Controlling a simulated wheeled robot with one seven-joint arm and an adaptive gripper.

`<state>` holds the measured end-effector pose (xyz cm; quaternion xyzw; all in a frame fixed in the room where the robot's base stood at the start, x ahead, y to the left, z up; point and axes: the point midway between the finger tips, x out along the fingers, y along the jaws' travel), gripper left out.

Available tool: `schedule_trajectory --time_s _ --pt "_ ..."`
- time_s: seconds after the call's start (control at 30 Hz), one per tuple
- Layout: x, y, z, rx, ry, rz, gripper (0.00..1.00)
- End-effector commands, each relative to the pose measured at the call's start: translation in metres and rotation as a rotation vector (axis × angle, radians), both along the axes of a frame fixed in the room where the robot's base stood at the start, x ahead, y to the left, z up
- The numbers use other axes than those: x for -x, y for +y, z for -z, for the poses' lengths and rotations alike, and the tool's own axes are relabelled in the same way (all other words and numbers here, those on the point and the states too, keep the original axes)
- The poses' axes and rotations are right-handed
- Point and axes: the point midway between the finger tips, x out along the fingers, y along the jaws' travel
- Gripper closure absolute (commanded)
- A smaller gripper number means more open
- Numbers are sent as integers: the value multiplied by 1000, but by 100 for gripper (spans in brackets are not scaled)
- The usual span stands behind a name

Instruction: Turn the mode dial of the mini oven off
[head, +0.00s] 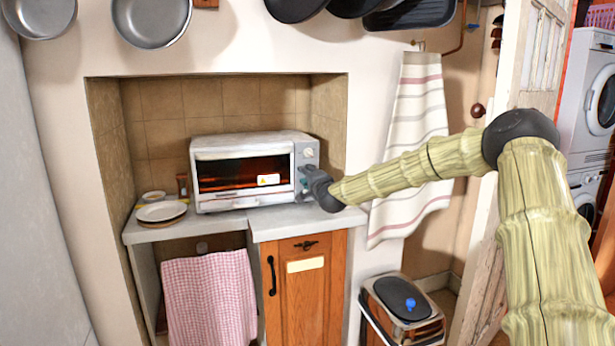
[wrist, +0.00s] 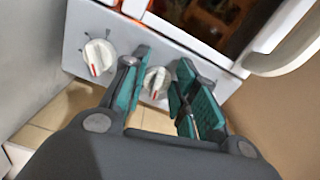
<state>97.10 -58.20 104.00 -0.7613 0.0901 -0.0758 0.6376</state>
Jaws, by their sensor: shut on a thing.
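The mini oven (head: 243,140), white with a glass door, stands in the tiled niche in the head view. Its control panel is on its right side, with an upper dial (head: 308,152) visible. My gripper (head: 303,183) is at the lower part of this panel and hides what lies behind it. In the wrist view, my gripper (wrist: 163,90) has its teal fingers on either side of a white dial (wrist: 156,82) with a red mark, and is shut on it. Another white dial (wrist: 98,57) with a red mark is free to the left. I cannot read the labels.
The oven stands on a grey counter (head: 290,222) with plates (head: 161,211) on its left end. Pans (head: 152,20) hang above. A striped towel (head: 412,145) hangs right of the niche. A bin (head: 403,305) stands on the floor below my arm.

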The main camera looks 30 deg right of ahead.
Motion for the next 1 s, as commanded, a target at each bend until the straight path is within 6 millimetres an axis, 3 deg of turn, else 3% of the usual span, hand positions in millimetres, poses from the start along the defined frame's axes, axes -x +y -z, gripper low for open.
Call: schedule_trajectory --time_s 1.0 --pt "2 -6 12 939 230 -4 95"
